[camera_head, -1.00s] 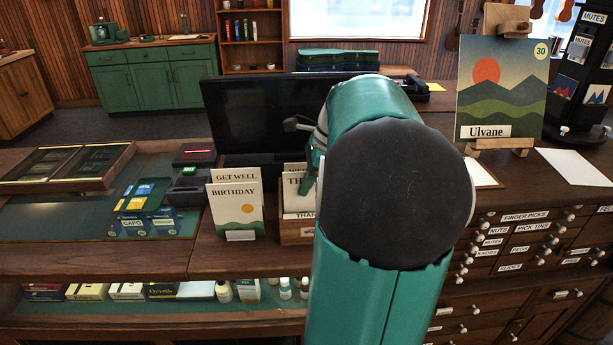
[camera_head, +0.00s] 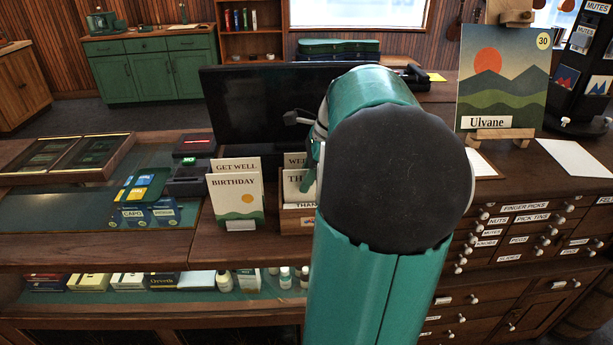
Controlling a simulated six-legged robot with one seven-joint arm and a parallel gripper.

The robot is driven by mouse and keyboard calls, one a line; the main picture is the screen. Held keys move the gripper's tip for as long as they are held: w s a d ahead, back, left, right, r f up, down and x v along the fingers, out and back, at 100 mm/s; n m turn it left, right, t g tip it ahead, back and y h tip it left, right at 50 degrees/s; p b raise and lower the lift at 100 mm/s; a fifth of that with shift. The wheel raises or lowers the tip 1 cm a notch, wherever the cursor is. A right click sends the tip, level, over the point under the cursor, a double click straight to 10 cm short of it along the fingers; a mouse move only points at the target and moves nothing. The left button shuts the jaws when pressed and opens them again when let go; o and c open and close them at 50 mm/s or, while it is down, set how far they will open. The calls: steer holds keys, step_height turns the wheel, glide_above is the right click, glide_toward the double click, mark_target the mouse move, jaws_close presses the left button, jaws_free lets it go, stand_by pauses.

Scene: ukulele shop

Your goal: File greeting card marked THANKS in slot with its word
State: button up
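A wooden card rack (camera_head: 296,222) stands on the counter, partly hidden behind my arm. Its front label begins "THAN", and a cream card beginning "TH" (camera_head: 296,189) shows upright above it. Another card beginning "WE" (camera_head: 294,160) stands behind that one. My teal arm covers the right part of the rack, so I cannot read the full words or see the other slots.
BIRTHDAY (camera_head: 236,196) and GET WELL (camera_head: 234,164) cards stand just left of the rack. A dark monitor (camera_head: 252,110) is behind it. Capo packs (camera_head: 148,214) lie left.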

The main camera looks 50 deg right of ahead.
steer(key=v, duration=1.3)
steer(key=shift+d+r, duration=0.2)
steer(key=shift+r, duration=0.1)
steer(key=w+a+f+n+h, duration=0.1)
steer(key=w+a+n, duration=0.1)
steer(key=a+n, duration=0.35)
steer(key=w+a+f+n+g+h, duration=0.1)
steer(key=w+a+n, duration=0.1)
steer(key=a, duration=0.6)
steer(key=w+a+f+n, duration=0.1)
steer(key=w+a+n, duration=0.25)
steer(key=a, duration=0.25)
steer(key=s+a+f+n+t, duration=0.1)
steer(key=s+a+f+n, duration=0.2)
steer(key=a+n, duration=0.5)
steer(key=s+a+f+n+t, duration=0.2)
steer(key=s+a+f+n, duration=0.2)
steer(key=a, duration=0.7)
step_height(320, 180, down, 2)
steer(key=n, duration=0.4)
steer(key=shift+f+n+h, duration=0.2)
steer(key=shift+n+h, duration=0.2)
steer(key=shift+s+a, duration=0.15)
steer(key=shift+s, duration=0.15)
